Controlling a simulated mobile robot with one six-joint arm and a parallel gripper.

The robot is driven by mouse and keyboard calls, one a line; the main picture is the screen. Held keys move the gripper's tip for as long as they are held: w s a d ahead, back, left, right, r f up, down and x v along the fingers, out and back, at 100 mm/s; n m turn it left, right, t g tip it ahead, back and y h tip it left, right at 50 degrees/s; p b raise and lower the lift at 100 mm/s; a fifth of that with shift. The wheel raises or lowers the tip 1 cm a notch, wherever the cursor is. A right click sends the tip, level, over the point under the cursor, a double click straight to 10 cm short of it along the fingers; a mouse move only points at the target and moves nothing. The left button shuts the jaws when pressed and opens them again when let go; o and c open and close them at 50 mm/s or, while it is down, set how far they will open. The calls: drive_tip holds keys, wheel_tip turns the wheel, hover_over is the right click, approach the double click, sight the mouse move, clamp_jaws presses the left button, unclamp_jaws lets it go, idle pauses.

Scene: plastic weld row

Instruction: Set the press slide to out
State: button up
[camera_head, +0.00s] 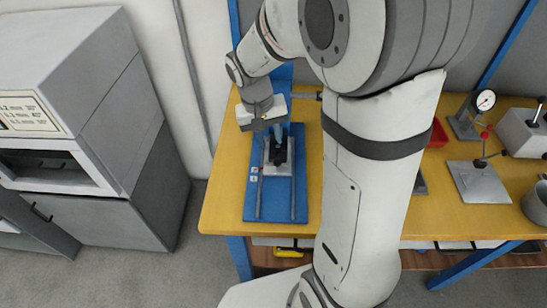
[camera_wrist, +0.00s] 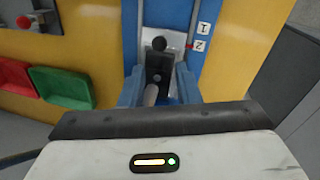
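The blue press (camera_head: 247,205) stands at the left end of the yellow table. Its grey slide plate (camera_head: 269,160) lies between two rails and carries a black knob (camera_wrist: 159,44) on a dark bracket (camera_wrist: 154,64). In the wrist view a red pointer (camera_wrist: 189,46) is beside the label 2 (camera_wrist: 199,46), with the label 1 (camera_wrist: 204,29) farther off. My gripper (camera_wrist: 158,82) is over the press, its two blue fingers apart on either side of a grey rod (camera_wrist: 150,96). The fingers look open; whether they touch anything is unclear. In the head view the fingertips are partly hidden.
A red bin (camera_wrist: 12,76) and a green bin (camera_wrist: 62,86) sit beside the press in the wrist view. A dial gauge stand (camera_head: 484,102) and a grey plate with a red-knobbed lever (camera_head: 478,182) stand right. A grey cabinet (camera_head: 150,135) is left, across a floor gap.

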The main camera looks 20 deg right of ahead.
sight(276, 159)
drive_tip(key=f, duration=0.3)
drive_tip(key=d+f, duration=0.1)
drive_tip(key=f, duration=0.3)
drive_tip(key=d+f, duration=0.1)
drive_tip(key=f, duration=0.2)
drive_tip(key=shift+s+f, duration=0.1)
drive_tip(key=shift+f, duration=0.2)
drive_tip(key=shift+c, duration=0.2)
clamp_jaws()
